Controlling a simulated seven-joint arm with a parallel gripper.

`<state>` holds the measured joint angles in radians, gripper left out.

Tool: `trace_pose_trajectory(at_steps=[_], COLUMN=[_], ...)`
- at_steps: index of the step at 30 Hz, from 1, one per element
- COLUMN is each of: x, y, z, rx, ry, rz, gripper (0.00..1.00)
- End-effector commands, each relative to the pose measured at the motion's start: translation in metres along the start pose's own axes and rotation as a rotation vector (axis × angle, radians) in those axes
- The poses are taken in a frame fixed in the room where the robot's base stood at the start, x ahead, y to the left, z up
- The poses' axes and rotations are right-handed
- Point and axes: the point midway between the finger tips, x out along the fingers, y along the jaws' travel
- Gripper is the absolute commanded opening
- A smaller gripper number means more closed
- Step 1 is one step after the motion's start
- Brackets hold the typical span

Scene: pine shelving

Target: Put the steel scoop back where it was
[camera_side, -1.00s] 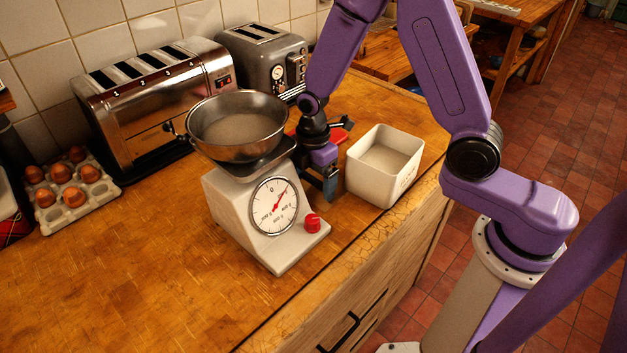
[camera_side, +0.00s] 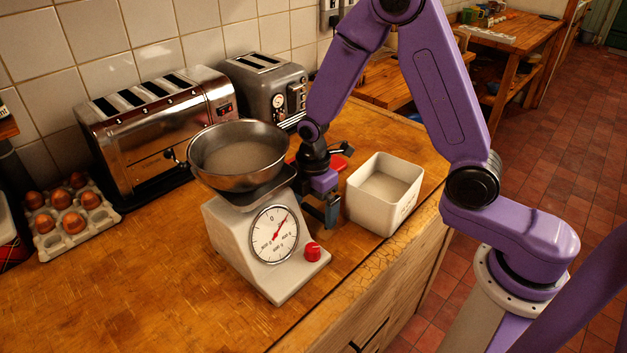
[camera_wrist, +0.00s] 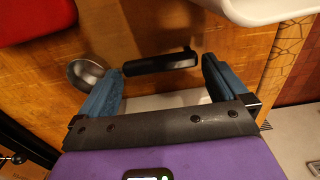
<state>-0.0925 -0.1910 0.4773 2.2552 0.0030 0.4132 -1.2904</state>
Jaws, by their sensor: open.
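The steel scoop lies on the wooden counter in the wrist view, its round bowl (camera_wrist: 87,72) at the left and its black handle (camera_wrist: 160,63) stretching right. My gripper (camera_wrist: 165,75) is open, with blue fingers either side of the handle in that picture. I cannot tell how high the fingers are above the handle, and I see no grip on it. In the side view my gripper (camera_side: 328,208) points down between the scale and the white tub. I cannot make out the scoop there; the scale and gripper are in the way.
The kitchen scale (camera_side: 245,235) with a metal bowl (camera_side: 238,160) stands close left of my gripper. A white tub (camera_side: 375,210) stands close right. A red object (camera_side: 338,163) lies behind. Toasters (camera_side: 160,125) line the wall; an egg tray (camera_side: 75,225) is far left. The front-left counter is clear.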

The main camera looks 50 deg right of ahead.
Motion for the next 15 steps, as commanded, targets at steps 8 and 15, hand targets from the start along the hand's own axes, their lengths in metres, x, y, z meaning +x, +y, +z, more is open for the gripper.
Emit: trace_pose_trajectory(at_steps=[8,15], x=[-0.047,-0.087], y=[0.001,0.001], z=[0.0,0.0], rx=[0.0,0.0], ry=[0.002,0.002], rz=[0.007,0.006], gripper=[1.0,1.0])
